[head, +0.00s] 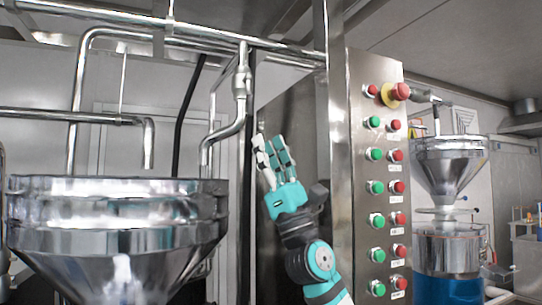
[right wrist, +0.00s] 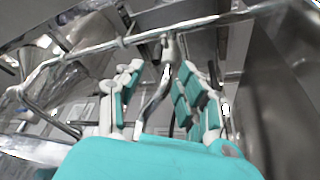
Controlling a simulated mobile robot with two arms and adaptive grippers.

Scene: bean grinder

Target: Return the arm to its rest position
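My right gripper (head: 269,150) is a teal and white hand raised in the middle of the head view, with its fingers pointing up. In the right wrist view the same gripper (right wrist: 160,82) has its fingers spread apart, with nothing held between them. In the head view it is in front of the dark side of the steel control cabinet (head: 341,180), left of the button panel. I cannot tell how far it is from the cabinet. My left gripper is not in view.
A large steel hopper (head: 120,240) stands at the left. Steel pipes (head: 240,85) run above and behind it. The cabinet's front carries several red and green buttons (head: 376,187). A second steel funnel (head: 447,160) stands at the right above a blue-based container (head: 447,288).

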